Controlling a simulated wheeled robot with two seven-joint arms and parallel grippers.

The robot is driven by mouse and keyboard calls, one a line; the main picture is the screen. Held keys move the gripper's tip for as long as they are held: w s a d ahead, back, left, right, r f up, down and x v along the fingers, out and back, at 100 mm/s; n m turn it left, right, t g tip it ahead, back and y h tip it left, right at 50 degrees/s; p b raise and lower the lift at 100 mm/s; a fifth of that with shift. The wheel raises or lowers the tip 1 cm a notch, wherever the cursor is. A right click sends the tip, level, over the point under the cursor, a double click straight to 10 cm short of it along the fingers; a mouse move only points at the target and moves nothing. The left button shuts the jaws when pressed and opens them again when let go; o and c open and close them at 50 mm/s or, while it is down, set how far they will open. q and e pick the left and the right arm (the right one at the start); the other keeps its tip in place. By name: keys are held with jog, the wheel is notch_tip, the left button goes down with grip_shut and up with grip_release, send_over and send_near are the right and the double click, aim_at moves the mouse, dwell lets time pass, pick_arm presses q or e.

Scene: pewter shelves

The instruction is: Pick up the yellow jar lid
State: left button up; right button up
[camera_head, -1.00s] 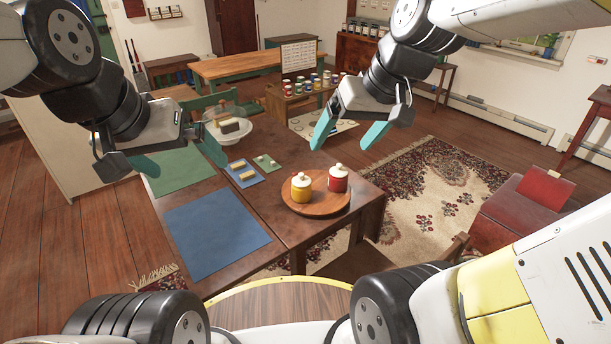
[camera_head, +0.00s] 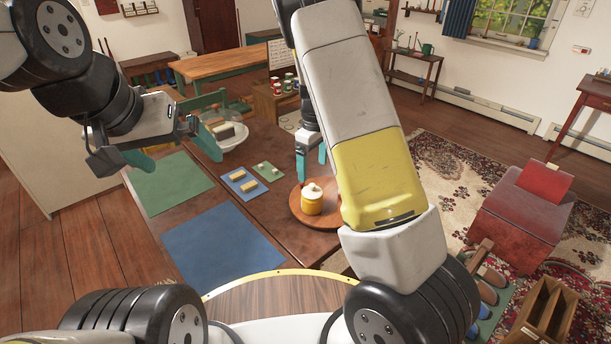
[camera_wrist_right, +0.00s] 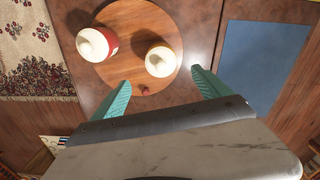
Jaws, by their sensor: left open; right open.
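The yellow jar (camera_head: 312,206) stands upright on a round wooden board (camera_head: 298,213). Its cream lid (camera_head: 312,190), with a small knob, sits on top. In the right wrist view the lid (camera_wrist_right: 160,61) lies just beyond the fingertips, roughly centred between them. My right gripper (camera_head: 312,160) is open and empty, with teal fingers pointing down just behind the jar in the head view. A red jar with a cream lid (camera_wrist_right: 95,44) stands beside it; my right arm hides it in the head view. My left gripper (camera_head: 175,152) is open and empty above the table's left side.
A blue mat (camera_head: 222,240) and a green mat (camera_head: 168,184) lie on the left of the table. Small blocks on little mats and a white bowl (camera_head: 232,137) are behind them.

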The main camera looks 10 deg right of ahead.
aim_at(312, 184)
notch_tip(312, 184, down, 8)
jog(key=shift+s, duration=0.1)
dwell(0.4)
jog(key=shift+c, duration=0.5)
jog(key=c, duration=1.4)
jog(key=shift+r, duration=0.1)
